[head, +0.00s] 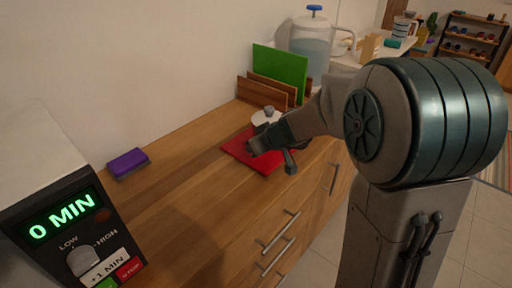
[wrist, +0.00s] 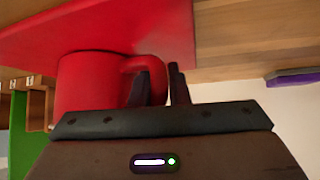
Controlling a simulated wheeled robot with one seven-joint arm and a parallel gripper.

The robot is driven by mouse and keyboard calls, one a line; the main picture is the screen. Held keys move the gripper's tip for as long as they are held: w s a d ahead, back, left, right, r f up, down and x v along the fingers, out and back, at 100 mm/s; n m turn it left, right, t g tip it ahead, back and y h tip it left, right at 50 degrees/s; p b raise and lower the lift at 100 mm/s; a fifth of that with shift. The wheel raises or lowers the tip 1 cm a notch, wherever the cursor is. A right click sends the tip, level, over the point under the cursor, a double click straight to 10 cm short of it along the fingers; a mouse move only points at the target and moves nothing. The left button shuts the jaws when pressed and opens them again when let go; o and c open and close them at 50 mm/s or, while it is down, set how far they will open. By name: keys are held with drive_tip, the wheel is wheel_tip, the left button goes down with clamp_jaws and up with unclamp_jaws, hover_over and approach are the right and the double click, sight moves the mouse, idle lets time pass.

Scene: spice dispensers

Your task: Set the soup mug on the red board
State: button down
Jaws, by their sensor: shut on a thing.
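The red soup mug (wrist: 88,82) shows in the wrist view, which appears upside down. Its handle (wrist: 133,64) is between the dark fingers of my gripper (wrist: 159,75), which is shut on it. The mug's base end is at the red board (wrist: 120,22); I cannot tell whether it rests on it or hangs just above. In the head view, the red board (head: 238,147) lies on the wooden counter, and my gripper (head: 262,144) is over it. The mug's red body is not clearly visible there, hidden by my gripper and arm.
A white, grey-knobbed object (head: 266,116) shows just behind my gripper. A green board (head: 282,70) and wooden boards (head: 268,91) stand upright behind. A purple sponge (head: 127,162) lies left, near a device reading 0 MIN (head: 65,215). The counter between (head: 190,175) is clear.

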drive_tip(key=c, duration=1.8)
unclamp_jaws()
drive_tip(key=shift+f, duration=0.15)
drive_tip(key=o, duration=0.4)
drive_tip(key=shift+r, duration=0.35)
drive_tip(key=p+v, duration=0.2)
drive_tip(key=v, duration=0.8)
drive_tip(key=shift+s+d+f+m+g+h, duration=0.9)
drive_tip(key=shift+s+d+m, duration=0.25)
drive_tip(key=shift+s, duration=2.45)
drive_tip(key=shift+s+d+f+m+g+h, duration=0.7)
drive_tip(key=shift+s+d+m+g, duration=0.35)
drive_tip(key=shift+s, duration=2.55)
drive_tip(key=shift+s+d+f+m+g+h, duration=0.8)
drive_tip(key=shift+s+d+m, duration=0.35)
drive_tip(key=shift+s, duration=2.45)
